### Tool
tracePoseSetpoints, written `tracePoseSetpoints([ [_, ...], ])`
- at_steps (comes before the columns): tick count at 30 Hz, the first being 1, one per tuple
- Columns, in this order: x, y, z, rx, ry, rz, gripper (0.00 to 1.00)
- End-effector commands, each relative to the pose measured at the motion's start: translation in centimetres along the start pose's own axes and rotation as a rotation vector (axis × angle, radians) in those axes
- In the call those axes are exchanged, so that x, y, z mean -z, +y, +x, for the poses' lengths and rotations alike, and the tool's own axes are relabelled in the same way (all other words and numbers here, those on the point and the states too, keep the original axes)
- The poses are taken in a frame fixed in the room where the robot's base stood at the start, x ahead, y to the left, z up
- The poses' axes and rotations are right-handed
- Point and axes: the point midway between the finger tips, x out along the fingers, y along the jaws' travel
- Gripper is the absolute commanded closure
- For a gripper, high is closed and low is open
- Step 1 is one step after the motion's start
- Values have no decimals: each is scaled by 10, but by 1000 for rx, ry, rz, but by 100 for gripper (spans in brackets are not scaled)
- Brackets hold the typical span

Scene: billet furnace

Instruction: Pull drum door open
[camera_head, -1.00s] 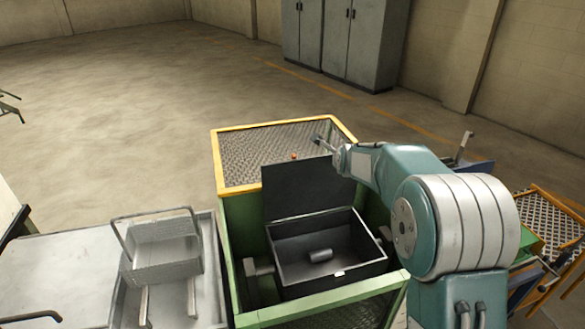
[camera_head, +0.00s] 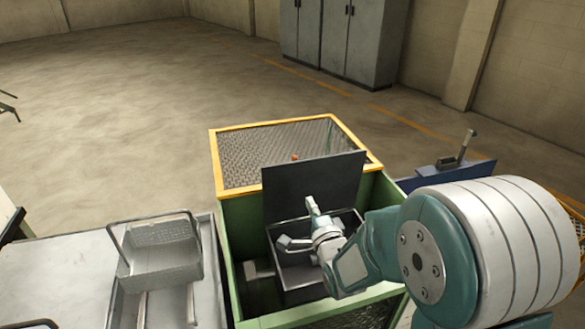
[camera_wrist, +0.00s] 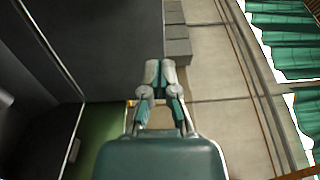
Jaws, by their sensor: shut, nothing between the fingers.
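The drum door (camera_head: 315,180) is a flat dark panel standing up, slightly tilted, at the back edge of the dark drum box (camera_head: 303,287). The box sits inside a green frame, with its top open. My gripper (camera_head: 312,206) is over the box, in front of the door's lower part in the picture. I cannot tell whether it touches the door. In the wrist view the fingers of my gripper (camera_wrist: 161,72) are together, with nothing between them. A large dark panel fills the upper left there. My gripper and wrist hide much of the box's inside.
A yellow-edged mesh guard (camera_head: 245,160) covers the back of the green frame (camera_head: 228,238). A wire basket (camera_head: 160,258) stands on a grey bench at left. A blue unit with a lever (camera_head: 464,148) is at right. Grey cabinets (camera_head: 345,40) stand far back over open floor.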

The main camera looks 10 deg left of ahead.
Motion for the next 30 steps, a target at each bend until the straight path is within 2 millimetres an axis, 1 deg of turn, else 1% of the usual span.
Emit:
tracePoseSetpoints([
  [2, -2, 0, -1, 7, -3, -4, 100],
  [5, -2, 0, 7, 8, -4, -5, 100],
  [8, -2, 0, 22, 8, -4, -5, 100],
  [21, -2, -1, 103, 7, -3, -4, 100],
  [24, -2, -1, 118, 7, -3, -4, 100],
  [27, -2, -1, 129, 7, -3, -3, 100],
  [30, -2, -1, 136, 6, -3, -3, 100],
])
